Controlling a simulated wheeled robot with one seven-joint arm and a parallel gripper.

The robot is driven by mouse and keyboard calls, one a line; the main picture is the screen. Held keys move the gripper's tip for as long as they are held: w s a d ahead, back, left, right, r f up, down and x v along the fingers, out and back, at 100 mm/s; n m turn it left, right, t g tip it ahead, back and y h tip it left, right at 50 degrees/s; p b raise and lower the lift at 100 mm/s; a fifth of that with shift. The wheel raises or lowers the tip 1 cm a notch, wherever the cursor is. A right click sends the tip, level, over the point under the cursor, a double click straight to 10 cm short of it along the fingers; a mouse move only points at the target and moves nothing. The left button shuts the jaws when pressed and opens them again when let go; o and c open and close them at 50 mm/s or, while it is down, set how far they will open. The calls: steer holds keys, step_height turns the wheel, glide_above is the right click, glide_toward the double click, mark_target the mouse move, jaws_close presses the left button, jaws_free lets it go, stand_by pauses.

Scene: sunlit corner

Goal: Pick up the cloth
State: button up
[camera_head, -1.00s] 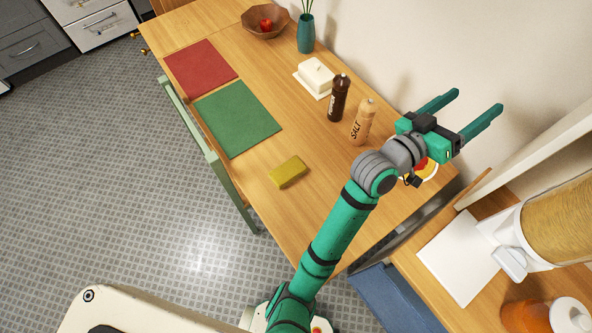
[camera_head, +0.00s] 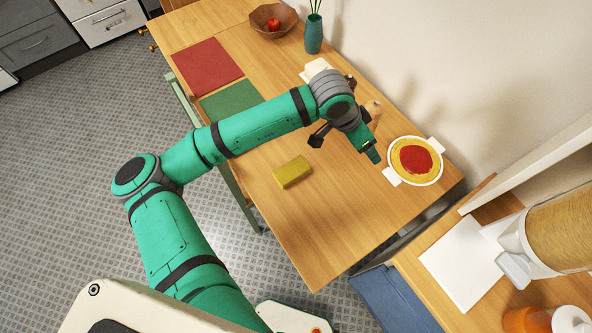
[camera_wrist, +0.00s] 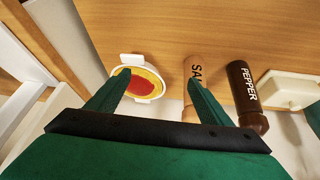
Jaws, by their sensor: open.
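A small yellow folded block, which looks like the cloth (camera_head: 292,172), lies flat on the wooden table, right of the green mat. It is not visible in the wrist view. My gripper (camera_head: 370,150) is above the table, right of the yellow cloth and left of the plate, pointing down. In the wrist view its two fingers (camera_wrist: 157,85) are spread apart with nothing held between them.
A white dish of pasta with red sauce (camera_head: 415,161) stands at the right. The salt mill (camera_wrist: 194,70) and pepper mill (camera_wrist: 243,85) stand near my gripper. Red (camera_head: 207,66) and green mats (camera_head: 230,98) lie left. Bare table (camera_head: 335,215) surrounds the cloth.

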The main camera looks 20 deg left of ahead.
steer(key=s+a+f+n+g+y, duration=0.1)
steer(key=s+a+g+y, duration=0.15)
steer(key=a, duration=0.65)
steer(key=s+a+f+g+y, duration=0.15)
steer(key=s+a, duration=0.25)
steer(key=a, duration=0.4)
glide_above(291, 171)
steer(key=shift+n+t+y, duration=0.3)
steer(key=shift+t, duration=0.1)
step_height(291, 171, down, 5)
steer(key=shift+f, duration=0.1)
steer(key=shift+w+f, duration=0.1)
steer(key=shift+f, duration=2.85)
steer(key=c, duration=1.1)
